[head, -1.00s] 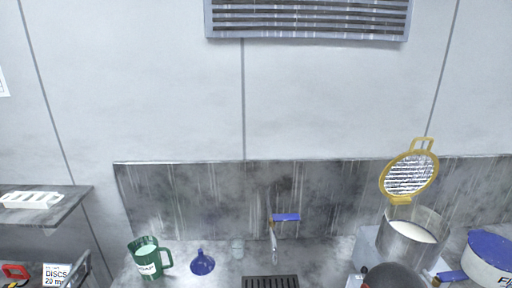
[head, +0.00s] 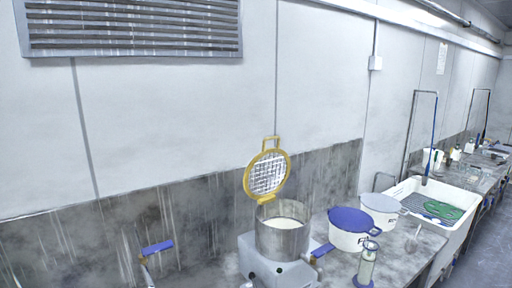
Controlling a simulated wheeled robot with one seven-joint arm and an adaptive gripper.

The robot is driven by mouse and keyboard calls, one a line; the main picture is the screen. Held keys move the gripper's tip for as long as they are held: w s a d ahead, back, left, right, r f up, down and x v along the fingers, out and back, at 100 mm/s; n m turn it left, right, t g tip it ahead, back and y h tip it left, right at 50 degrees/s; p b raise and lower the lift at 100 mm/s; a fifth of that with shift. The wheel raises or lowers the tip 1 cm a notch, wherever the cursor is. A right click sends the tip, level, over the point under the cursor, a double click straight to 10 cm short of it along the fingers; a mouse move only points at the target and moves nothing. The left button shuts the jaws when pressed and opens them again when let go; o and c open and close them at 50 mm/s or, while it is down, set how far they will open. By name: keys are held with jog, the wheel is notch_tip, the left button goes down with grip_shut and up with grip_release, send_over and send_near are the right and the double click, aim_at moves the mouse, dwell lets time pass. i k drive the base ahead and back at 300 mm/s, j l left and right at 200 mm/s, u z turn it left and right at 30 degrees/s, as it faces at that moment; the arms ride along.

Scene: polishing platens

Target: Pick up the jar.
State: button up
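No thing in the head view is plainly a jar. A clear, narrow, upright glass vessel with a blue foot (head: 366,266) stands on the counter at the bottom, right of the metal pot; I cannot tell if it is the jar. My gripper is not in view.
A metal pot (head: 282,240) of whitish liquid sits on a grey heater (head: 285,272), its yellow mesh lid (head: 267,174) raised. A blue-lidded white tub (head: 352,232) and another white tub (head: 381,209) stand right. Beyond is a white sink (head: 462,197). A blue-handled tap (head: 158,247) is lower left.

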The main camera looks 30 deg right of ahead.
aim_at(363, 279)
jog(key=z, duration=1.85)
